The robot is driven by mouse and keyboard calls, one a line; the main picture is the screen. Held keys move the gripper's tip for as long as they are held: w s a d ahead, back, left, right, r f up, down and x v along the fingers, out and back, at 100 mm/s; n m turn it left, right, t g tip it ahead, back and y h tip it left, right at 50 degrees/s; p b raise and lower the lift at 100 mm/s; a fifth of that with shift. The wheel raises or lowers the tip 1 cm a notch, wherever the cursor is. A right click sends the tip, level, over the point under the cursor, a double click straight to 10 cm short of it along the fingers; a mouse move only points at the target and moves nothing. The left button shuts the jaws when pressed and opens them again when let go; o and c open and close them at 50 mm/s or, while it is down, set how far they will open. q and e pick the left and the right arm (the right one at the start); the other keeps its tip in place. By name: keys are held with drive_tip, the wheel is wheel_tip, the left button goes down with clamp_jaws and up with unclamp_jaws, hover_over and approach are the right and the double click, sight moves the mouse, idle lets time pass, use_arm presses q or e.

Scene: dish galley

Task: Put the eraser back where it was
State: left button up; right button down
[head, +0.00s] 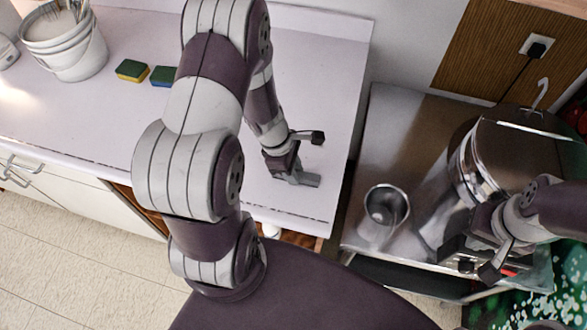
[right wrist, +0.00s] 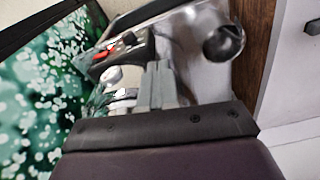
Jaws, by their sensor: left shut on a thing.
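My left gripper (head: 300,178) is low over the right part of the white counter (head: 335,95), near its front right corner. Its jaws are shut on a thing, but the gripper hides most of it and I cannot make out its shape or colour. I cannot identify an eraser clearly in either view. My right gripper (head: 478,270) is in front of the steel appliance at the right. In the right wrist view its two grey fingers (right wrist: 156,86) are close together, with nothing visible between them.
A yellow-green sponge (head: 132,70) and a blue-green sponge (head: 163,76) lie on the counter near a white bucket (head: 75,50). A metal cup (head: 386,207) and a shiny steel appliance (head: 530,165) stand on the steel table (head: 400,125). My left arm covers the counter's middle.

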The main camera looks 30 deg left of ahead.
use_arm(q)
drive_tip(key=o, duration=0.5)
drive_tip(key=shift+f, duration=0.1)
drive_tip(key=o, duration=0.4)
drive_tip(key=shift+o, duration=0.2)
drive_tip(key=shift+r, duration=0.4)
drive_tip(key=w+p+v, duration=0.1)
drive_tip(key=p+v, duration=0.1)
drive_tip(key=v, duration=0.9)
drive_tip(key=s+d+r+m+y, duration=0.1)
drive_tip(key=s+d+r+m, duration=0.1)
drive_tip(key=m, duration=0.8)
drive_tip(key=s+d+r+m+y, duration=0.2)
drive_tip(key=d+r+m, duration=0.1)
drive_tip(key=m, duration=0.8)
drive_tip(key=shift+d+r+t, duration=0.3)
drive_tip(key=shift+d+r, duration=0.05)
drive_tip(key=shift+d, duration=0.25)
